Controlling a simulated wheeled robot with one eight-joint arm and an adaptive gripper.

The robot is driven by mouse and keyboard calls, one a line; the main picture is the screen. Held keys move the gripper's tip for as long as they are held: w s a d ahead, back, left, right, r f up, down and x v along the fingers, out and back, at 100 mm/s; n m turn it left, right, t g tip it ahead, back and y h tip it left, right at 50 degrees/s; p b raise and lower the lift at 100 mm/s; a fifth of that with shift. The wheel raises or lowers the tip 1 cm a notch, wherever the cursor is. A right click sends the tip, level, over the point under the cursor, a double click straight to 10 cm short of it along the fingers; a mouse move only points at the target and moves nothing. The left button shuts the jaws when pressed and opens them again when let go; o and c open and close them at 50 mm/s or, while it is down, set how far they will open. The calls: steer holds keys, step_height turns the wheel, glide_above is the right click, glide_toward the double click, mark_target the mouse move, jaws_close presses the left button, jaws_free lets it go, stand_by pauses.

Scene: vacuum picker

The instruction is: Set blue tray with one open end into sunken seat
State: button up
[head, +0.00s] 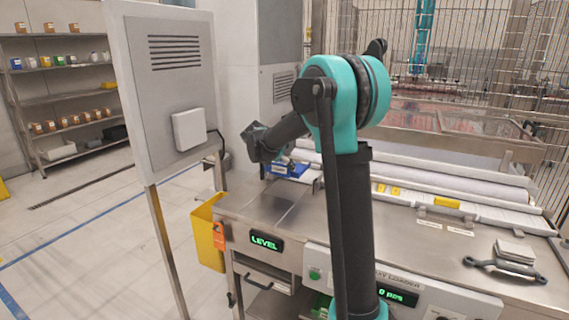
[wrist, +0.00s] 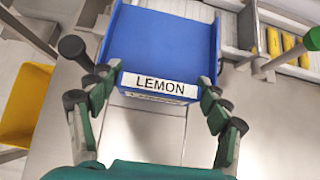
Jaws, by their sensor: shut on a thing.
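A blue tray (wrist: 160,42) with a white LEMON label fills the top middle of the wrist view. In the head view the blue tray (head: 291,168) shows at the rear of the steel bench, partly hidden by my arm. My gripper (wrist: 155,88) is shut on the tray, with one finger at each side of its labelled end. A pale rectangular outline (wrist: 140,140) on the bench just below the tray may be the sunken seat. The same square area (head: 272,208) shows in the head view. I cannot tell the tray's height above the bench, and its open end is not clear.
A yellow bin (head: 208,232) hangs at the bench's left edge, near a grey panel (head: 172,90) on posts. White rolls (head: 440,180) lie along the back. A dark-handled tool (head: 507,262) sits at the right. The front middle of the bench is bare.

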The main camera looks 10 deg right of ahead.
steer(key=shift+f, duration=3.45)
steer(key=shift+f, duration=0.35)
steer(key=shift+f, duration=0.35)
steer(key=shift+f, duration=0.75)
steer(key=o, duration=1.3)
